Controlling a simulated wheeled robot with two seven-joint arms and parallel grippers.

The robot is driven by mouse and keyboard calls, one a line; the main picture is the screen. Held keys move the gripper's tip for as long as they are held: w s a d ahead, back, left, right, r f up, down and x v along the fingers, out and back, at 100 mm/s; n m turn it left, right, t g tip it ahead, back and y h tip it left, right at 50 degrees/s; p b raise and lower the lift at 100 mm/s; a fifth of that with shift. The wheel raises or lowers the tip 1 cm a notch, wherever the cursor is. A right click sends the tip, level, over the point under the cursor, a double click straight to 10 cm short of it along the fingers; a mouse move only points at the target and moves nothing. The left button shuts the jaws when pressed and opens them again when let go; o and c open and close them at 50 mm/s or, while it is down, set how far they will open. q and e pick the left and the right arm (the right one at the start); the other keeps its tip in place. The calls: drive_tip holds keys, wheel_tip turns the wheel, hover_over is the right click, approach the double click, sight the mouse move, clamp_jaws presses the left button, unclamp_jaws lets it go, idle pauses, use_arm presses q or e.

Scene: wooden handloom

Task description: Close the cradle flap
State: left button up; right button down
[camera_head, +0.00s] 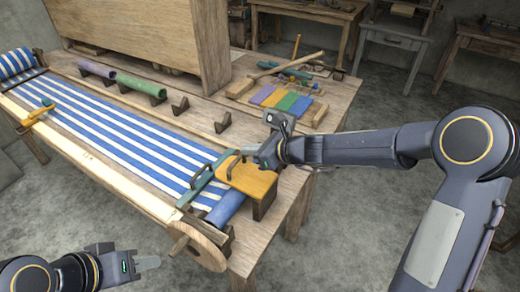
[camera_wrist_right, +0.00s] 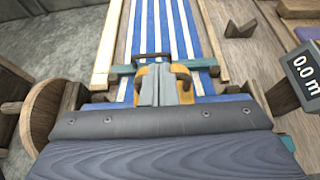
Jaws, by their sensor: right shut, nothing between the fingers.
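An orange-yellow wooden piece (camera_head: 252,180), which looks like the cradle flap, sits at the near right end of the loom above a blue cloth roll (camera_head: 228,206). I cannot tell its exact tilt. My right gripper (camera_head: 264,158) is at the far right edge of this piece, shut and empty. In the right wrist view the fingers (camera_wrist_right: 163,86) lie together in front of the orange piece (camera_wrist_right: 185,90) and hide its middle. My left gripper (camera_head: 148,263) is low at the left, away from the loom. Its finger gap is not clear.
A teal bar (camera_head: 201,181) with a dark handle crosses the blue-white striped cloth (camera_head: 125,130). A wooden wheel (camera_head: 198,246) stands at the near corner. A meter display (camera_wrist_right: 305,76) reads 0.0 m. Colored slats (camera_head: 280,99) and a mallet (camera_head: 290,65) lie on the table behind.

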sight(238, 161)
drive_tip(key=x, duration=0.1)
drive_tip(key=b+x, duration=0.1)
drive_tip(key=x, duration=0.1)
drive_tip(key=shift+d+f, duration=0.1)
drive_tip(key=shift+f, duration=0.2)
drive_tip(key=shift+w+a+f+b, duration=0.3)
drive_tip(key=shift+a+f+b, duration=0.15)
drive_tip(key=shift+f+b, duration=0.1)
drive_tip(key=shift+w+a+f+b, duration=0.3)
drive_tip(key=shift+a+f+b, duration=0.15)
drive_tip(key=shift+a+b, duration=0.05)
